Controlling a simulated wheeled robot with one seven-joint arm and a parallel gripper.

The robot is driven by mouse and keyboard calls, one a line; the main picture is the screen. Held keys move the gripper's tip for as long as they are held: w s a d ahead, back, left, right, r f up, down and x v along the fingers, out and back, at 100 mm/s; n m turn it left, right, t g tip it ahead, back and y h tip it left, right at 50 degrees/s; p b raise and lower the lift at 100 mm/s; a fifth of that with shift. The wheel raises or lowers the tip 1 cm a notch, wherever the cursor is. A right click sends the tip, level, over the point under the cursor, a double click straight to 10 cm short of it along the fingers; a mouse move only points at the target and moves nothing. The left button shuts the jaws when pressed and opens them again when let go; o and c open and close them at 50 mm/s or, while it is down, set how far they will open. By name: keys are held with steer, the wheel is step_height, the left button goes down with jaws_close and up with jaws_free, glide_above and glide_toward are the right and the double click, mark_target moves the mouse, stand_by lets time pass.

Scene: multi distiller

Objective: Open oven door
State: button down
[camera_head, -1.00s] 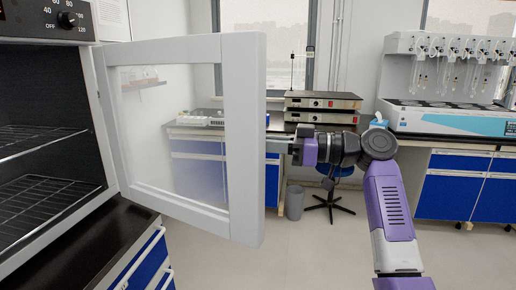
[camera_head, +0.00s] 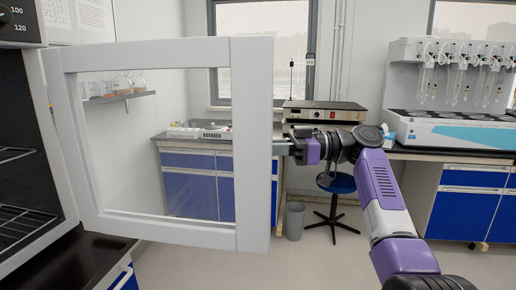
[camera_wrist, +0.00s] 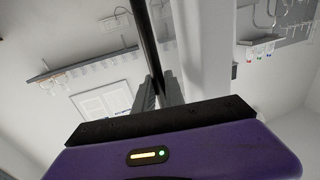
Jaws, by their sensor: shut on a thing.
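The oven (camera_head: 22,120) stands at the left edge of the head view, with part of its dark inside and wire racks showing. Its door (camera_head: 255,150), a white frame around a clear pane, stands wide open toward the middle of the picture. My gripper (camera_head: 283,148) is at the door's free right edge, about halfway up. In the wrist view my gripper (camera_wrist: 160,92) has its fingers close together on a dark bar, which looks like the door handle (camera_wrist: 145,40). The grip itself is hidden in the head view by the door edge.
The oven rests on a dark counter (camera_head: 75,262). A blue stool (camera_head: 337,184) and a grey bin (camera_head: 294,220) stand on the floor behind the door. Lab benches with a distiller (camera_head: 450,130) line the back right.

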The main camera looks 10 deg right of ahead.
steer(key=c, duration=1.7)
jaws_free()
steer(key=shift+a, duration=0.1)
steer(key=s+d, duration=0.1)
steer(key=d, duration=0.6)
steer(key=shift+d, duration=0.4)
